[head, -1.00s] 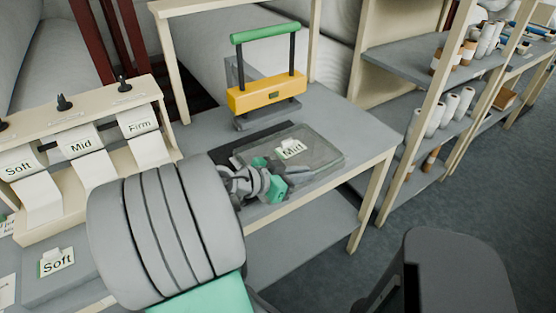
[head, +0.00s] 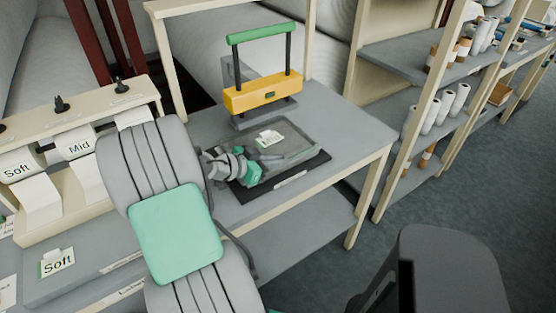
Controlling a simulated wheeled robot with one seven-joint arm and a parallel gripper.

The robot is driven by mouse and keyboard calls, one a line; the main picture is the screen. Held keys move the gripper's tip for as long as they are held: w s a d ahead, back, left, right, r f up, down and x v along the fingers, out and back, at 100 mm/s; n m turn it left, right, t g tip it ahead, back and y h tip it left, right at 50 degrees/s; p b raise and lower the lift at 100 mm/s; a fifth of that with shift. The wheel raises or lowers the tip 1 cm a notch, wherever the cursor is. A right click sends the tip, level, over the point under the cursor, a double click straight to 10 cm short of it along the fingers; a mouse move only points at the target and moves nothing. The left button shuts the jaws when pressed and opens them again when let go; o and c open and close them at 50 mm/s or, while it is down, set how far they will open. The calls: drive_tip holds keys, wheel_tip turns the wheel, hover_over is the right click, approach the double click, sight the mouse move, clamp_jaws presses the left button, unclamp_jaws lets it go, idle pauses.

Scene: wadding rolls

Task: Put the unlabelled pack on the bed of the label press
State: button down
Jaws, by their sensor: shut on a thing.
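A clear, flat grey-green pack (head: 292,140) holds a small white card with a green edge (head: 268,138). The pack is at the bench in front of the label press (head: 262,95), which has a yellow bar and a green top handle. The bar is raised above its base. My gripper (head: 252,174) is shut on the pack's near-left edge, and my wrist hides that corner. The pack overlaps a dark flat mat (head: 318,163), whose near and right edges show. I cannot tell whether the pack touches the mat or hangs just above it.
At the left a cream rack (head: 100,97) carries paper strips marked Soft and Mid. A Soft card (head: 57,263) lies on the grey surface below. A shelf unit with rolls (head: 450,105) stands right of the bench. The bench's right end (head: 362,130) is clear.

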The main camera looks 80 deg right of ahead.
drive_tip(key=c, duration=1.5)
unclamp_jaws()
drive_tip(key=shift+r+p, duration=0.2)
drive_tip(key=shift+p, duration=0.1)
drive_tip(key=b+v, duration=0.1)
drive_tip(key=v, duration=1.1)
